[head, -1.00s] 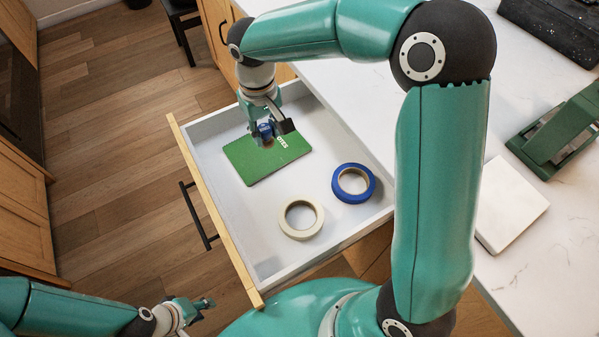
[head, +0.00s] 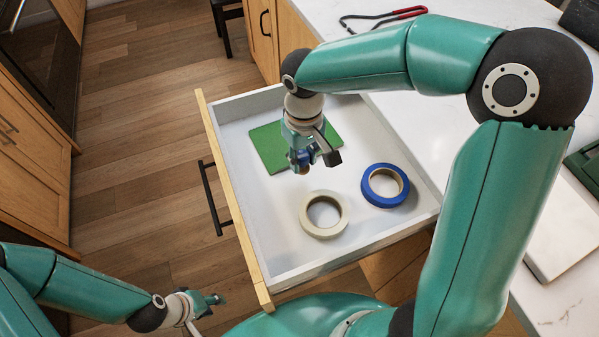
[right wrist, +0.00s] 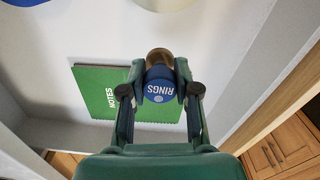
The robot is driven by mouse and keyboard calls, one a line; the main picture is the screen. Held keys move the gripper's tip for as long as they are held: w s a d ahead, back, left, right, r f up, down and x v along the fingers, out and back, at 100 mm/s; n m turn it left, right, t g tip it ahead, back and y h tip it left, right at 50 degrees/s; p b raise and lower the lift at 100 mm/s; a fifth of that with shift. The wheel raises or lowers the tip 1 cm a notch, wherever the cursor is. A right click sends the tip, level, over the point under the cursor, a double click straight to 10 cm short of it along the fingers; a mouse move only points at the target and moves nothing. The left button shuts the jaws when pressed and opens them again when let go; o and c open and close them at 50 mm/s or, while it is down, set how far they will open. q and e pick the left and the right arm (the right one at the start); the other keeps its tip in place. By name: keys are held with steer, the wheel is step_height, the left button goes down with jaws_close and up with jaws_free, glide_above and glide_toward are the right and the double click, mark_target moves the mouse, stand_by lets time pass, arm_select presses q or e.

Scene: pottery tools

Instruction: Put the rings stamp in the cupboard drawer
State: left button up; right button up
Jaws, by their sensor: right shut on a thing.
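The rings stamp (right wrist: 160,84) has a blue top lettered RINGS and a brown lower part. My right gripper (head: 302,162) is shut on it, with a finger on each side in the right wrist view. In the head view the stamp is mostly hidden by the gripper. The open cupboard drawer (head: 290,262) is white inside with a wooden front. The right gripper and stamp are over the drawer's inside, near the green notebook. My left gripper (head: 215,299) is low at the left, outside the drawer, and appears empty; its opening is unclear.
In the drawer lie a green notebook (head: 268,148), a cream tape roll (head: 304,222) and a blue tape roll (head: 372,194). The drawer floor left of the cream roll is clear. The white counter (head: 420,122) borders the drawer on the right.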

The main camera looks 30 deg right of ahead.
mark_target(303, 167)
steer(key=shift+f, duration=2.8)
steer(key=o, duration=1.1)
steer(key=shift+c, duration=0.2)
step_height(303, 167, up, 12)
steer(key=shift+r, duration=0.1)
